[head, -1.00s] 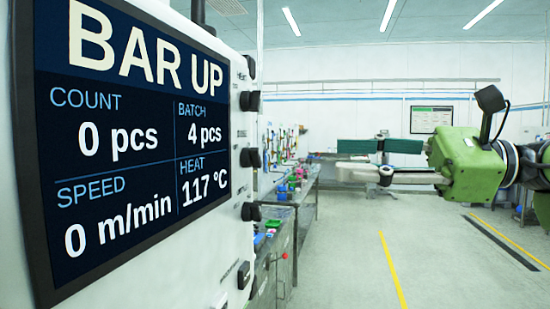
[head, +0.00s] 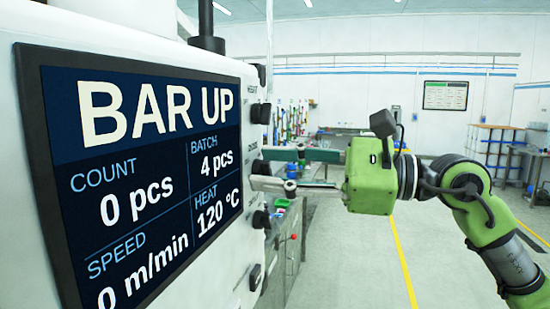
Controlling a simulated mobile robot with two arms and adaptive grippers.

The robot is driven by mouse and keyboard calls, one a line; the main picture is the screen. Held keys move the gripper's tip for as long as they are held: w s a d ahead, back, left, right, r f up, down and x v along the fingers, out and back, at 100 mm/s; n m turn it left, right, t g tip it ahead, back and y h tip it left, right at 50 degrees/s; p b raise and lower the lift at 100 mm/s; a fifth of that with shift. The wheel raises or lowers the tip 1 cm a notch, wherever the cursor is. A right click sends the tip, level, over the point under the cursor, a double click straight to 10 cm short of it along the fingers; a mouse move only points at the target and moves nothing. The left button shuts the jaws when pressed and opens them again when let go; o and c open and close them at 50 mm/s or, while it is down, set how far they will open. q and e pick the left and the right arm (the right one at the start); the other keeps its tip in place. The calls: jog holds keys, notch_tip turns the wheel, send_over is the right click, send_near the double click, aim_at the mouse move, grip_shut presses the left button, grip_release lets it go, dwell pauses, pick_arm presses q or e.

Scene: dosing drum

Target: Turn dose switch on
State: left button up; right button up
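The machine's control panel (head: 236,262) carries a column of black knobs on its right part; their labels are too small to read surely. One is a middle knob (head: 261,167); which one is the dose switch I cannot tell. My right gripper (head: 264,169) is open, its fingers pointing left. One fingertip is just above the middle knob and the other just below it, with visible gaps. Whether the fingers reach the knob in depth I cannot tell. My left gripper is not in view.
The large display (head: 150,170) reads BAR UP, count 0 pcs, batch 4 pcs, heat 120 °C, speed 0 m/min. Other knobs sit above (head: 261,113) and below (head: 262,219).

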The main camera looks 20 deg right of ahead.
grip_shut()
jog(key=shift+m, duration=0.3)
jog(key=m, duration=0.5)
jog(key=m+p, duration=0.1)
jog(key=m, duration=0.5)
jog(key=shift+w+d, duration=0.15)
jog(key=shift+w, duration=0.05)
jog(key=shift+m+p, duration=0.3)
dwell(0.5)
grip_release()
